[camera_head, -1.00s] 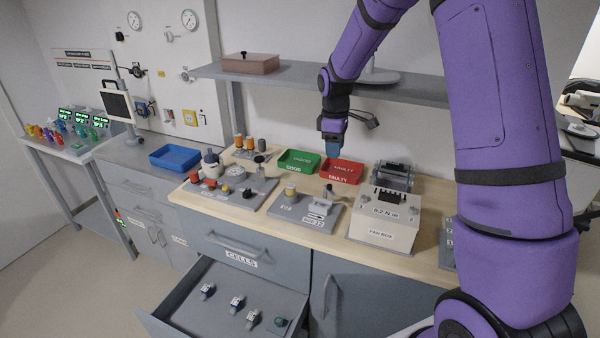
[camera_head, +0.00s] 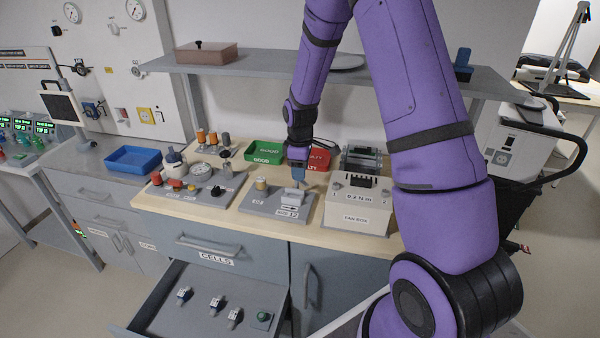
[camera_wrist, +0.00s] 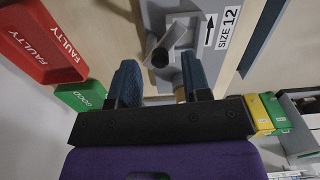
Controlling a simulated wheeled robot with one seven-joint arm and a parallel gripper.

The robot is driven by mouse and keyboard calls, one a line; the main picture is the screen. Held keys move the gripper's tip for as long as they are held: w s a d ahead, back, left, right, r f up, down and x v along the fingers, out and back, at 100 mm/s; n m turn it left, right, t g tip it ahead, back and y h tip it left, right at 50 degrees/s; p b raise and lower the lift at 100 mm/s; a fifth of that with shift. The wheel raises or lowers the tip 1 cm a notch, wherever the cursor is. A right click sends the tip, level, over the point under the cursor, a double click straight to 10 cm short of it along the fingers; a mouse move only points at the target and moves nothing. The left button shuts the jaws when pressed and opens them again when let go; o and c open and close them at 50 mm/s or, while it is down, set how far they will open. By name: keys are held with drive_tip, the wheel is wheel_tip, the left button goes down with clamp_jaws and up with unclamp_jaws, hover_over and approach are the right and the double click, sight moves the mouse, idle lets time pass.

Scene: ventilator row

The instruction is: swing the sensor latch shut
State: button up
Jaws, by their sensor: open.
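The sensor fixture (camera_head: 291,198), a small pale grey block, sits on a grey plate (camera_head: 268,205) with a SIZE 12 label on the bench. In the wrist view, a pale lever-like piece (camera_wrist: 168,38) with a dark round end shows on the grey plate (camera_wrist: 222,62); I take it for the latch, standing out at an angle. My gripper (camera_head: 299,178) is just above and behind the fixture, pointing down. In the wrist view my gripper (camera_wrist: 160,78) has its two blue fingers apart with nothing held between them. Whether a finger touches the latch cannot be told.
The red FAULTY tray (camera_wrist: 40,40) and green GOOD tray (camera_wrist: 80,96) are close by. The fan box (camera_head: 348,205) stands right of the plate. A shelf (camera_head: 245,72) hangs above. The CELLS drawer (camera_head: 165,310) is open below the bench.

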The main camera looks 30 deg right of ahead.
drive_tip(key=shift+f, duration=0.65)
clamp_jaws()
drive_tip(key=shift+m, duration=0.3)
drive_tip(key=m, duration=0.3)
drive_tip(key=shift+a+m, duration=0.4)
drive_tip(key=m, duration=0.5)
drive_tip(key=shift+w+a, duration=0.3)
drive_tip(key=shift+a, duration=0.05)
drive_tip(key=shift+m, duration=0.3)
